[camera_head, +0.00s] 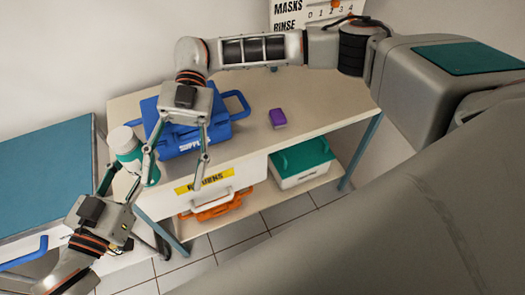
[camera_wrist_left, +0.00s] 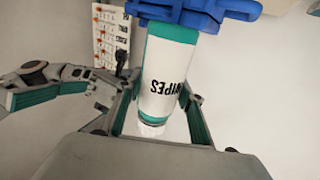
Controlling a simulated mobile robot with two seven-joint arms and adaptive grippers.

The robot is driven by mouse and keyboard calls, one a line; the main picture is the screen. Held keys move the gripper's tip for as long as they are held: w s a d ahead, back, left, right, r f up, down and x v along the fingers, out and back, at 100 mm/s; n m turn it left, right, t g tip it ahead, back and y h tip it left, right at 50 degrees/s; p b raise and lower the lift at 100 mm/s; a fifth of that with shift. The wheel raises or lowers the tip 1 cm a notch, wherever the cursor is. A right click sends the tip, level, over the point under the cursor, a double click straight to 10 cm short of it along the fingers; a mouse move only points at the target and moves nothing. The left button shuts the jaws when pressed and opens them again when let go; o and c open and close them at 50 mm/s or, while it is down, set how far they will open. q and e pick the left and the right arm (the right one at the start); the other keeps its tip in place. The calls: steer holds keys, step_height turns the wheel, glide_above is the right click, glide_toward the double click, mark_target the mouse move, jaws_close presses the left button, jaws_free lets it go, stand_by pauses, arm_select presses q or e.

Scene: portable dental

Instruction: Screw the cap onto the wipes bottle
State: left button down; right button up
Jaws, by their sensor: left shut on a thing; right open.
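The wipes bottle (camera_head: 136,160) is white and teal and stands tilted in the head view at the table's left end. In the left wrist view the bottle (camera_wrist_left: 170,75) shows its "WIPES" lettering. My left gripper (camera_head: 128,172) is shut around the bottle; its fingers lie on both sides of it. A white top (camera_head: 121,139) shows at the bottle's upper end, and a pale end (camera_wrist_left: 150,128) shows in the wrist view. I cannot tell whether it is a seated cap or the bare neck. My right gripper (camera_head: 176,153) is open, pointing down, with one finger close to the bottle.
A blue case (camera_head: 215,127) stands on the table (camera_head: 325,100) behind my right gripper. A purple block (camera_head: 278,118) lies to its right, with clear tabletop around it. A drawer (camera_head: 228,183) with a yellow label is below. A green-lidded box (camera_head: 302,158) sits on the lower shelf.

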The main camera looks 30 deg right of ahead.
arm_select(q)
steer(key=shift+a, duration=0.1)
arm_select(e)
steer(key=w+d+f+m+t+y, duration=0.1)
steer(key=w+f+m+t+y, duration=0.2)
steer(key=f+m+t, duration=0.85)
steer(key=w+d+f+m+t+y, duration=0.1)
steer(key=w+f+m+t+y, duration=0.2)
steer(key=f+m+t, duration=0.75)
steer(key=s+d+f+m+h, duration=0.3)
steer(key=s+d+f+h, duration=0.1)
steer(key=d, duration=0.5)
steer(key=s+d+f+m+h, duration=0.2)
steer(key=s+d+f+h, duration=0.1)
steer(key=d+f+h, duration=0.4)
steer(key=shift+s+d+f+m+t, duration=0.35)
steer(key=shift+d+f+m+t, duration=0.05)
steer(key=shift+d+f, duration=0.5)
arm_select(q)
steer(key=shift+r, duration=0.1)
arm_select(e)
steer(key=shift+r, duration=0.1)
